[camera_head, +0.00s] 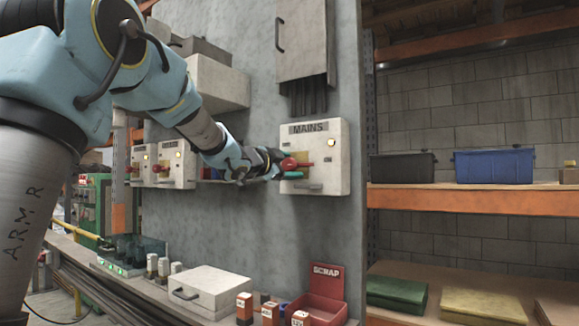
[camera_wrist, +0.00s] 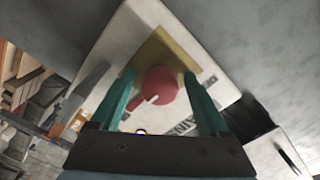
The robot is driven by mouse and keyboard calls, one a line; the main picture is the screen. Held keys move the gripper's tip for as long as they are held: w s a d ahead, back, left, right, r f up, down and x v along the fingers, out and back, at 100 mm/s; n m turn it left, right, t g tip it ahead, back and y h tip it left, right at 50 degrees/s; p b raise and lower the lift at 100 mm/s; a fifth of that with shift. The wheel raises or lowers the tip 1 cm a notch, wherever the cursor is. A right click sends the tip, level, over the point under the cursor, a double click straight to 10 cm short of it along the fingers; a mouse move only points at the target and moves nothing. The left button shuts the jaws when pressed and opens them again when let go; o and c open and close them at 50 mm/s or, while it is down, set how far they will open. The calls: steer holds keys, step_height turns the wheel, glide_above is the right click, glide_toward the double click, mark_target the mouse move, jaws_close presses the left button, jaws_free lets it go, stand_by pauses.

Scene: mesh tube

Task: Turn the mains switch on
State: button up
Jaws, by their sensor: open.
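The mains switch is a white box (camera_head: 328,141) labelled MAINS, fixed to the grey wall panel, with a yellow plate and a red rotary handle (camera_head: 291,164). In the wrist view the red handle (camera_wrist: 158,86) sits on the yellow plate (camera_wrist: 183,52), with a lever reaching to the lower left and a pale mark on it. My gripper (camera_head: 284,172) is at the handle, coming from the left. In the wrist view its two green fingers (camera_wrist: 160,95) are open, one on each side of the red knob. I cannot tell whether they touch it.
Two more white switch boxes with red handles (camera_head: 176,163) are on the wall to the left. A grey cabinet (camera_head: 302,40) with cables hangs above the mains box. A bench below holds a white case (camera_head: 206,288) and a red SCRAP bin (camera_head: 318,295). Shelving stands at right.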

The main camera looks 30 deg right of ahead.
steer(key=b+v, duration=0.1)
steer(key=v, duration=1)
steer(key=shift+w, duration=0.15)
steer(key=w+a+f+n+t+y+p, duration=0.1)
steer(key=w+a+f+n+y+p, duration=0.2)
steer(key=a+f+n+y, duration=0.45)
steer(key=w+a+f+n+t+y+p, duration=0.1)
steer(key=w+a+f+n+y+p, duration=0.25)
steer(key=a+f, duration=0.75)
steer(key=s+a+f+n+g+y+p, duration=0.2)
steer(key=s+a+f+n+g, duration=0.2)
steer(key=s+a, duration=0.4)
steer(key=s+a+f+n+g+y+p, duration=0.2)
steer(key=s+a+f+n+g, duration=0.3)
steer(key=s+a, duration=0.4)
steer(key=s+f+n, duration=0.1)
steer(key=s+f, duration=0.1)
steer(key=s, duration=0.2)
steer(key=shift+f+y, duration=0.3)
steer(key=shift+s, duration=0.1)
